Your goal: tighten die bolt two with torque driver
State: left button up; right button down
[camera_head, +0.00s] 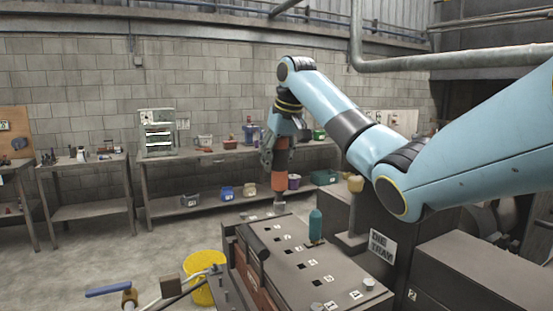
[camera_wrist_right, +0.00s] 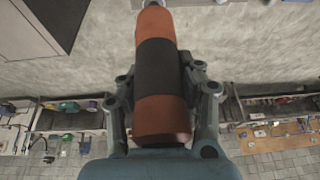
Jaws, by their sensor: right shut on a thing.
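My right gripper (camera_head: 274,143) is shut on the torque driver (camera_head: 281,165), an orange tool with a dark middle band. The driver hangs nearly upright with its metal tip down, at the far end of the die block. I cannot tell whether the tip touches anything. In the right wrist view the driver (camera_wrist_right: 155,75) lies between the two fingers of the right gripper (camera_wrist_right: 160,90). The dark die block (camera_head: 283,262) has a row of square holes with white number labels. A teal cylinder (camera_head: 315,226) stands upright on its right side. My left gripper is not in view.
A die tray sign (camera_head: 382,246) stands right of the block, near a post with a tan knob (camera_head: 355,184). A yellow bucket (camera_head: 206,290) and a blue-handled valve (camera_head: 108,290) are at the front left. A long bench (camera_head: 230,152) with bins runs along the back wall.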

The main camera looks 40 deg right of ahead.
jog(key=shift+f, duration=0.3)
dwell(0.9)
jog(key=shift+r, duration=0.1)
dwell(0.4)
jog(key=shift+r, duration=3.05)
jog(key=shift+f, duration=0.1)
